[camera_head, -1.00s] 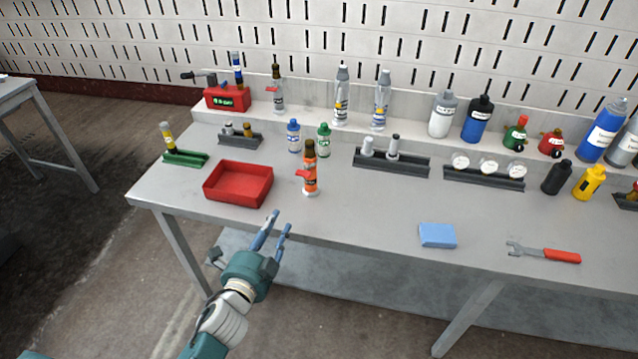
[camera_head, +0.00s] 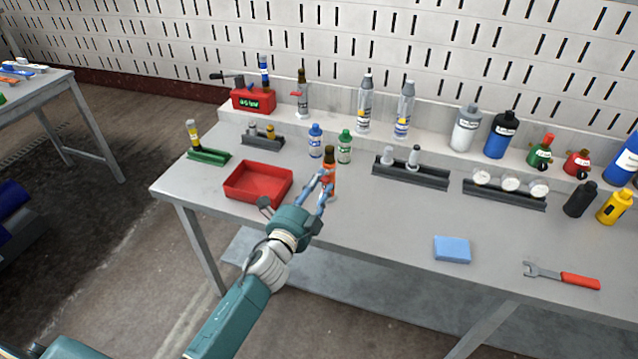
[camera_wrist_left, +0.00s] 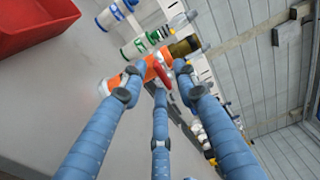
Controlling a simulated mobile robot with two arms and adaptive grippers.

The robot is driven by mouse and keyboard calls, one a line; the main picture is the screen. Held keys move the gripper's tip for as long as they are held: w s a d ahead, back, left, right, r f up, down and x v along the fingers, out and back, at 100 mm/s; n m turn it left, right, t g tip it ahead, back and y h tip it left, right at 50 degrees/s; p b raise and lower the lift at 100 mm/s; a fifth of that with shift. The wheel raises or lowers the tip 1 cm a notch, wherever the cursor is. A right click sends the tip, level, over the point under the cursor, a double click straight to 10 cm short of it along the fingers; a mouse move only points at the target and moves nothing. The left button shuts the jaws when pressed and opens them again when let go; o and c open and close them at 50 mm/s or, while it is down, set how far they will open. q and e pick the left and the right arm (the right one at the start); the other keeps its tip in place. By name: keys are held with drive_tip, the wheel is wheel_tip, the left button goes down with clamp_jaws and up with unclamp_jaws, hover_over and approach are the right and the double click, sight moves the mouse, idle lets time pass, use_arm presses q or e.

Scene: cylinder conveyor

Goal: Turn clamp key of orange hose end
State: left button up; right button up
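The orange hose end (camera_head: 331,183) stands upright near the front of the bench, dark brown at its top, with a red clamp key. In the left wrist view, the orange body (camera_wrist_left: 151,68) and the red key (camera_wrist_left: 161,72) show between the fingertips. My left gripper (camera_head: 323,183) is at the hose end, its fingers in front of and beside it, partly hiding it in the head view. In the wrist view the left gripper (camera_wrist_left: 157,78) has its fingers spread apart; whether they touch the key is not clear. My right gripper is not in view.
A red tray (camera_head: 258,184) sits left of the hose end. Blue-capped (camera_head: 315,141) and green-capped (camera_head: 344,147) bottles stand close behind it. A dark rack (camera_head: 410,172) is to the right. A blue block (camera_head: 452,250) and a wrench (camera_head: 562,276) lie at front right.

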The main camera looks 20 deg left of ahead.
use_arm(q)
drive_tip(key=shift+w, duration=0.25)
clamp_jaws()
